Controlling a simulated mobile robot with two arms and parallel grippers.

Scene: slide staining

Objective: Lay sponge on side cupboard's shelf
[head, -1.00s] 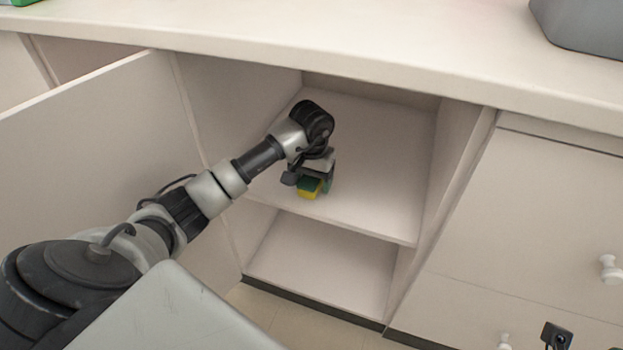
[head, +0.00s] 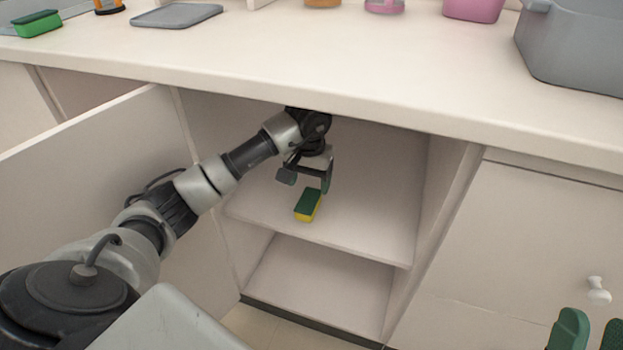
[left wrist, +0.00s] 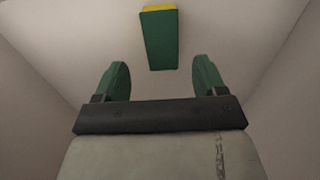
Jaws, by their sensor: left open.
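A green and yellow sponge (head: 308,205) lies on the upper shelf (head: 372,232) of the open cupboard, near the shelf's front edge. In the left wrist view the sponge (left wrist: 159,38) shows mostly its green face, beyond the fingertips and apart from them. My left gripper (head: 307,181) is inside the cupboard just above the sponge, with its fingers apart and nothing between them; its fingers also show in the left wrist view (left wrist: 161,78). My right gripper (head: 589,332) shows at the bottom right corner, its two green fingers apart and empty.
The open cupboard door (head: 100,165) stands left of my left arm. The counter (head: 290,65) overhangs the cupboard. On it are a green sponge-like block (head: 38,23), a grey tray (head: 176,16) and a grey bin (head: 572,50). The shelf around the sponge is clear.

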